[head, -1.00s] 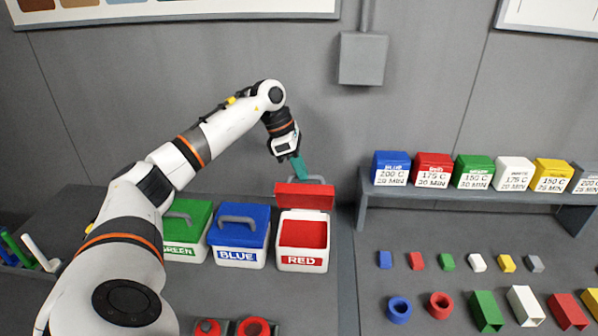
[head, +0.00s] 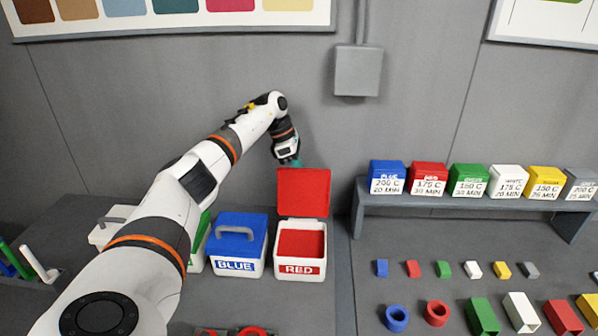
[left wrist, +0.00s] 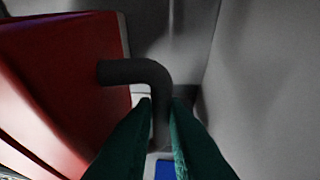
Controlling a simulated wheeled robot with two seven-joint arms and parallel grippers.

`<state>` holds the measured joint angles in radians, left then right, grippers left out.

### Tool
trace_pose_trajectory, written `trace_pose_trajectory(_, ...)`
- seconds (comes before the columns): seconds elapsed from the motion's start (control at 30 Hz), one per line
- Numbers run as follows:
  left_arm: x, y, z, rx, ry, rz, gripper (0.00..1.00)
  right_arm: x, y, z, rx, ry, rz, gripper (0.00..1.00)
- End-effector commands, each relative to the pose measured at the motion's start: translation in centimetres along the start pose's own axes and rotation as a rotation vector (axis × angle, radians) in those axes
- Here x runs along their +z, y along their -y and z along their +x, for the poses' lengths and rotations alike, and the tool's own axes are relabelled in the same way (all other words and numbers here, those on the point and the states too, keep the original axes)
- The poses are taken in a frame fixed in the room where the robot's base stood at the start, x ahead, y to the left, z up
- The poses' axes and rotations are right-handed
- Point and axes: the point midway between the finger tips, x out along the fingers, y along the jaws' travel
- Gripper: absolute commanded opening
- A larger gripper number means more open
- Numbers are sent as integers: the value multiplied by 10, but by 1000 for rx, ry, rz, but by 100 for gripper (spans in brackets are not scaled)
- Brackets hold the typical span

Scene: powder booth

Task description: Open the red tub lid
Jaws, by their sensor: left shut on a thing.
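The red tub (head: 301,262) is a white box with a RED label, and red powder fills its open top. Its red lid (head: 304,192) stands raised, close to upright, at the tub's back edge. My left gripper (head: 290,163) is behind the lid's upper left edge in the head view, with its fingers mostly hidden there. In the left wrist view the lid (left wrist: 60,75) is at the left, and the green fingers (left wrist: 162,110) are shut on its dark grey handle (left wrist: 140,72). My right gripper is not in view.
The blue tub (head: 238,244) stands closed just left of the red tub. A shelf (head: 450,200) with several coloured labelled boxes is at the right. Small coloured blocks and rings lie on the table below it. The grey wall is close behind the lid.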

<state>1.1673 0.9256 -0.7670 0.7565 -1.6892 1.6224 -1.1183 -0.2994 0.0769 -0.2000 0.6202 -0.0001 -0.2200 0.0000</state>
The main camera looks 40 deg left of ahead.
Motion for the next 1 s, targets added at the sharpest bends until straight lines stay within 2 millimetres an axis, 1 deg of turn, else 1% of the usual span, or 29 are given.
trace_pose_trajectory(0.03, 2, 2, 4, -4, 5, -1, 0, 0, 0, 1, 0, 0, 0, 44)
trace_pose_trajectory(0.57, 4, 6, 4, -11, 6, -3, 0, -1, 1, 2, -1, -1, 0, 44)
trace_pose_trajectory(0.6, 4, 6, 4, -11, 6, -3, 19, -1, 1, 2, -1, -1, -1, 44)
trace_pose_trajectory(0.7, 4, 6, 4, -10, 4, -3, 34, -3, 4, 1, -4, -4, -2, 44)
trace_pose_trajectory(1.0, 2, 5, 2, -11, 0, -3, 34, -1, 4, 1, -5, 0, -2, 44)
